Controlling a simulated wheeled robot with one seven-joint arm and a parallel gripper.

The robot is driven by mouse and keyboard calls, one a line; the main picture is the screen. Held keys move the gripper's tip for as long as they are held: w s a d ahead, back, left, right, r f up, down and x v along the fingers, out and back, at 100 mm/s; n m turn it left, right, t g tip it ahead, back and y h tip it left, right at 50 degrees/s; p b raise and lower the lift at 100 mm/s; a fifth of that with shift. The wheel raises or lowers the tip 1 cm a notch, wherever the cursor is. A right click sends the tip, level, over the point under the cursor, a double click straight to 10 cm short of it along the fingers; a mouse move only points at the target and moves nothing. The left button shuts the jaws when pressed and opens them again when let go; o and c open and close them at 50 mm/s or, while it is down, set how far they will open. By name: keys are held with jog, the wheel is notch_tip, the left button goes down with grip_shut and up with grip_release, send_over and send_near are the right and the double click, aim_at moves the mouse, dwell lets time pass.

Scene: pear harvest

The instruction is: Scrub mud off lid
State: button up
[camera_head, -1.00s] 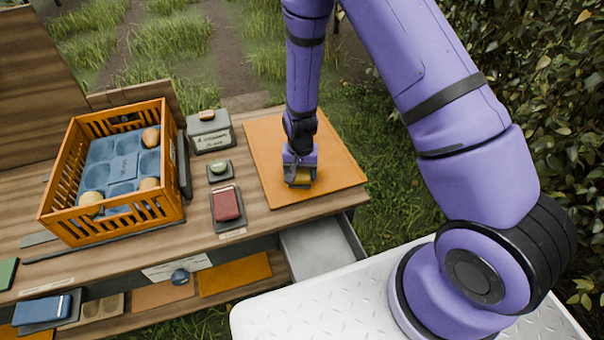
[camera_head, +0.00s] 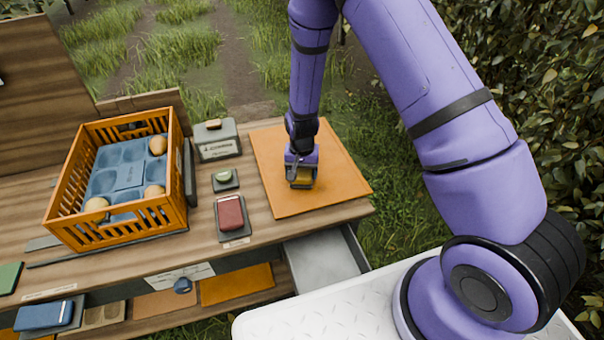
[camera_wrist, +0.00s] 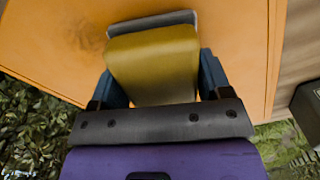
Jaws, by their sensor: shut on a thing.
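The lid looks to be the flat orange panel (camera_head: 335,165) at the right end of the wooden bench. It fills much of the wrist view (camera_wrist: 235,30), where a faint dark smudge shows on it left of the tool. My gripper (camera_head: 301,176) is over the panel's near half, shut on a yellow block with a grey edge (camera_wrist: 153,65), likely a scrubber. The block sits between both fingers and is low at the panel. Whether it touches the surface is hard to tell. Its underside and the panel beneath it are hidden.
Left of the panel are a red block on a grey tray (camera_head: 230,213), a small green piece on a dark pad (camera_head: 225,177) and a grey box (camera_head: 216,140). An orange crate (camera_head: 160,215) holds pears in a blue insert. An open grey drawer (camera_head: 325,265) juts out below.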

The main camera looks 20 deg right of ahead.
jog(key=shift+r, duration=2.55)
jog(key=shift+r, duration=1.5)
jog(key=shift+s, duration=0.1)
